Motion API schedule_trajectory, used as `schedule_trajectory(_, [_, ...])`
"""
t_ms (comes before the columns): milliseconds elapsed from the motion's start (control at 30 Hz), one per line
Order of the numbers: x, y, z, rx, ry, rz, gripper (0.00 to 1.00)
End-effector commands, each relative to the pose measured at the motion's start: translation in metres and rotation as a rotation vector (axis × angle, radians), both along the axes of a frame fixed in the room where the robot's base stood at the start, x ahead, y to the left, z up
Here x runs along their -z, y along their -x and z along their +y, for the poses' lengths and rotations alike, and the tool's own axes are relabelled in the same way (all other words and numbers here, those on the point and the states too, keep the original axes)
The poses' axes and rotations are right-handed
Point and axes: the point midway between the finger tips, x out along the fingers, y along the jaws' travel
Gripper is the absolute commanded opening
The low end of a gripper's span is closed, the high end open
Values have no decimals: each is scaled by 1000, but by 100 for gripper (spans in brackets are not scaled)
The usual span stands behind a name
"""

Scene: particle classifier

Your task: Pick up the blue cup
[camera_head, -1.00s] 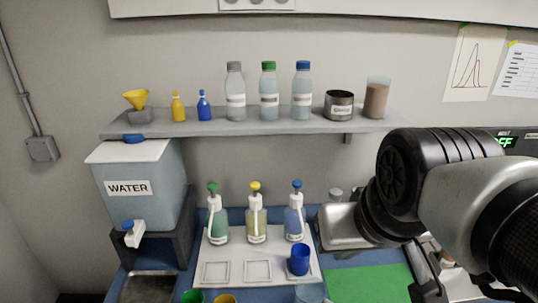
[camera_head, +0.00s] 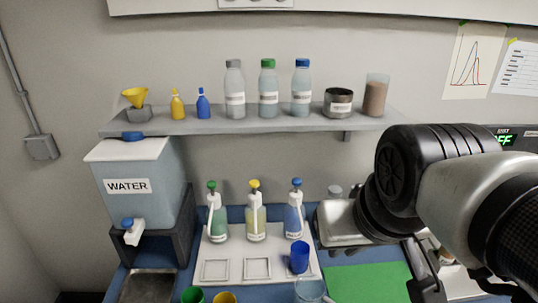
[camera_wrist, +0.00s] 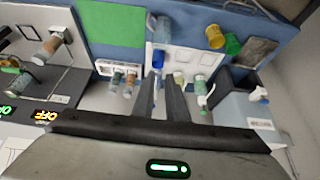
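The blue cup (camera_head: 299,257) stands upright on the right marked square of the white tray (camera_head: 238,251), in front of the blue pump bottle (camera_head: 294,215). The wrist view shows the blue cup (camera_wrist: 158,58) just beyond the fingertips, apart from them. My gripper (camera_wrist: 160,78) has its two dark fingers apart with nothing held between them. In the head view my arm fills the right side and the fingertips cannot be made out clearly.
Green (camera_head: 213,218) and yellow (camera_head: 256,215) pump bottles stand left of the blue one. A green cup (camera_head: 192,296), a yellow cup (camera_head: 226,298) and a clear beaker (camera_head: 309,291) stand in front. A shelf (camera_head: 240,122) with bottles runs above. The green mat (camera_head: 365,284) looks clear.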

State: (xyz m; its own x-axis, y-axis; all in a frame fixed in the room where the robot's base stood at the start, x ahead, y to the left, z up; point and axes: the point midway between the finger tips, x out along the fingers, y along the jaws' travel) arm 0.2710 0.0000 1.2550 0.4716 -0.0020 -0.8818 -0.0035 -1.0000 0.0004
Motion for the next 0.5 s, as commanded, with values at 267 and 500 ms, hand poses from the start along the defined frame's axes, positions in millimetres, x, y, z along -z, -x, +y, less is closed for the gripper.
schedule_trajectory(267, [47,-69,-7,147,41,59,61])
schedule_trajectory(500, [130,-169,5,303,34,87,68])
